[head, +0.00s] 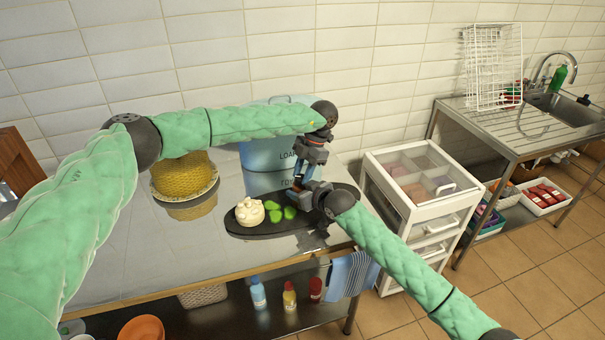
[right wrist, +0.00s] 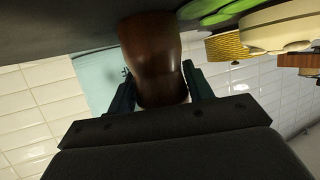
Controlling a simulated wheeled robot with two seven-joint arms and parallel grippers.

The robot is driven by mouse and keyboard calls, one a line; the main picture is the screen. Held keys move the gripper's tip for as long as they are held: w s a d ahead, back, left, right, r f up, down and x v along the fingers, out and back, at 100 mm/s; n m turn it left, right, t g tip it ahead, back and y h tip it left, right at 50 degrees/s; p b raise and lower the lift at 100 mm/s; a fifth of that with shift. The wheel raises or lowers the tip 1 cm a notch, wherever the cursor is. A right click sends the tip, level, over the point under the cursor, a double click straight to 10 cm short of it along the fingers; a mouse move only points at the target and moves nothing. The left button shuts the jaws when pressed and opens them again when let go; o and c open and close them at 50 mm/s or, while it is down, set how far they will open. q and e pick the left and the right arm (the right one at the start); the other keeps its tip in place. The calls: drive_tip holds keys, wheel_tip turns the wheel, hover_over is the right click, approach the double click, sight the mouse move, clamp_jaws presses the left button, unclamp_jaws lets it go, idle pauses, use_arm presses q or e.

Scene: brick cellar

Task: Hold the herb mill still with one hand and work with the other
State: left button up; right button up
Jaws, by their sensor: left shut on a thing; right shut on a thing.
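The herb mill (right wrist: 152,62) is a dark brown, glossy, waisted wooden body in the right wrist view. It stands on the dark oval board (head: 246,226), near the board's right end. My right gripper (head: 301,192) is shut on the mill's body, with one finger on each side in the right wrist view (right wrist: 162,95). My left gripper (head: 308,170) points down from above and is shut at the mill's upper part, just above my right gripper. In the head view the two grippers hide nearly all of the mill.
A cream round item (head: 249,212) and green slices (head: 281,212) lie on the board left of the mill. A yellow dome (head: 184,178) and a blue bin (head: 262,155) stand behind. A white drawer unit (head: 421,190) is at the right. The metal tabletop's front left is clear.

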use_arm(q)
drive_tip(key=o, duration=1)
